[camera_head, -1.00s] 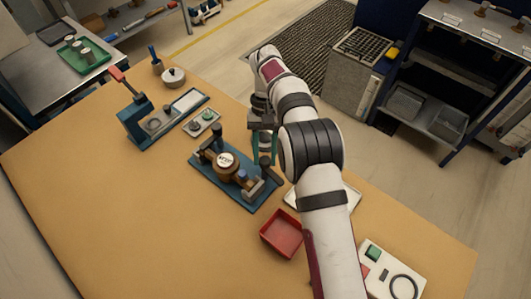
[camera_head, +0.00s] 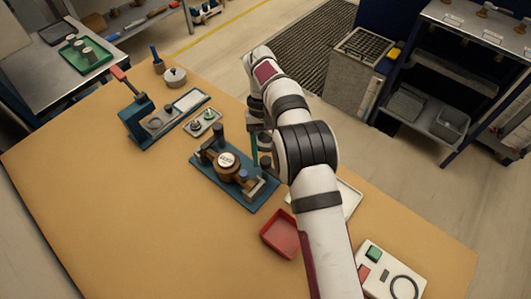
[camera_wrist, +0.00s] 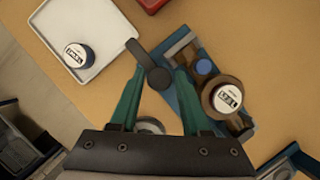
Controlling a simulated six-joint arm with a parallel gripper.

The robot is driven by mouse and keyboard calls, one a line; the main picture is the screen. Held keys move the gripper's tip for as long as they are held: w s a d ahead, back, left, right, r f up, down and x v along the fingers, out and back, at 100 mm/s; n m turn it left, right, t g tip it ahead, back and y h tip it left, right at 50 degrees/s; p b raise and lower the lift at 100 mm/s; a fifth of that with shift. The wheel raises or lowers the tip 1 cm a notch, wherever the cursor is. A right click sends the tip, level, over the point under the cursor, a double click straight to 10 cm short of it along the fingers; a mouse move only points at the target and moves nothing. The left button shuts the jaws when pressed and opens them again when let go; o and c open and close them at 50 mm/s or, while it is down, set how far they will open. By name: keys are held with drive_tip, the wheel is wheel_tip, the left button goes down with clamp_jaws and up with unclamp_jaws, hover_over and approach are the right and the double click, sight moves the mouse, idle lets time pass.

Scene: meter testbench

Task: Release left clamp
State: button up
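The blue fixture (camera_head: 207,176) holds a brown round meter (camera_head: 240,172) with a white face, which also shows in the wrist view (camera_wrist: 213,97). A dark upright clamp handle (camera_head: 220,137) stands at the fixture's back left. Another dark upright part (camera_head: 265,162) stands at its right, beside my gripper (camera_head: 258,152). In the wrist view my gripper (camera_wrist: 161,72) has its green fingers apart. A black rounded handle (camera_wrist: 150,62) shows at the fingertips, closest to the left one; I cannot tell whether they touch. Which clamp this handle belongs to is unclear.
A white tray (camera_wrist: 40,29) holds another meter (camera_wrist: 77,53). A red tray (camera_head: 282,240) and a button box (camera_head: 388,275) lie in front. A blue press stand (camera_head: 135,122) and small grey tray (camera_head: 202,123) stand left of the fixture. The front-left bench is clear.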

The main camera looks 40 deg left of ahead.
sight(266, 164)
drive_tip(key=shift+o, duration=1.2)
drive_tip(key=shift+r, duration=0.2)
wheel_tip(266, 164, up, 3)
drive_tip(key=shift+w+r, duration=0.1)
drive_tip(key=shift+r, duration=0.05)
drive_tip(key=w+d+r, duration=0.4)
drive_tip(key=d+r, duration=0.3)
drive_tip(key=d, duration=0.4)
drive_tip(key=shift+r, duration=0.15)
